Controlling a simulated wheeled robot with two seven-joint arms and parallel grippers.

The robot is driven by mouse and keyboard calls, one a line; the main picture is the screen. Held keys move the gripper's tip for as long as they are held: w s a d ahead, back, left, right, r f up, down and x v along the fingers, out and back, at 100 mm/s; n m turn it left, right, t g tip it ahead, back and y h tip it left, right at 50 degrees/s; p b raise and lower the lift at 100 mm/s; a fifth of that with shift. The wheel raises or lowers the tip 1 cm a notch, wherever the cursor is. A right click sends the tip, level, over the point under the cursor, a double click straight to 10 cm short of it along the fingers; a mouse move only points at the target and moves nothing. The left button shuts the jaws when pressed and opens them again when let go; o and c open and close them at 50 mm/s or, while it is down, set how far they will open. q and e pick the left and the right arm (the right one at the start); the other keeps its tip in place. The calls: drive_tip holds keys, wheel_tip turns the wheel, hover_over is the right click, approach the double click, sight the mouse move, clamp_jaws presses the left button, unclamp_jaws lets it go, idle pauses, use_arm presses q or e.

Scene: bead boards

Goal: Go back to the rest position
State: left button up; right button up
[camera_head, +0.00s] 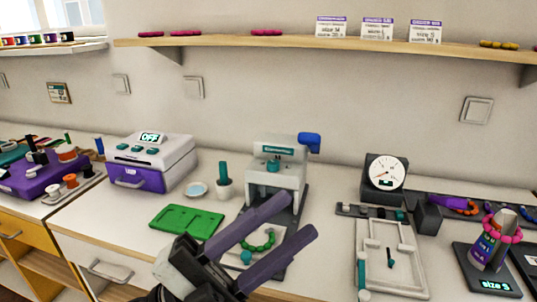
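My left gripper (298,215) reaches in from the bottom middle. Its two long dark fingers are spread apart and nothing shows held between them. A ring of green beads (258,248) shows in the gap between the fingers, over a pale board by the grey press (290,178); whether the fingers touch it I cannot tell. My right gripper is not in view.
A green tray (186,221), a small pot (223,188) and a purple-and-white machine (152,163) stand left. A pale bead board (391,256), a dial gauge (385,172) and a cone with pink beads (489,245) stand right. A wall shelf (225,41) runs above.

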use_arm(q)
drive_tip(key=w+a+f+n+t+y, duration=0.35)
drive_tip(key=a+f+n+y, duration=0.25)
drive_tip(key=f+n+y, duration=0.35)
drive_tip(key=w+a+f+n+t+y, duration=0.3)
drive_tip(key=a+f+n+t+y, duration=0.25)
drive_tip(key=f+n, duration=0.6)
drive_tip(key=s+a+f+n+g+y, duration=0.2)
drive_tip(key=s+f+g, duration=0.2)
drive_tip(key=s+f, duration=0.4)
drive_tip(key=s+a+f+n+g+y, duration=0.3)
drive_tip(key=s+f, duration=0.6)
drive_tip(key=f, duration=0.8)
drive_tip(key=shift+a+f+g+p, duration=0.2)
drive_tip(key=shift+a+g+p, duration=0.15)
drive_tip(key=shift+g, duration=0.55)
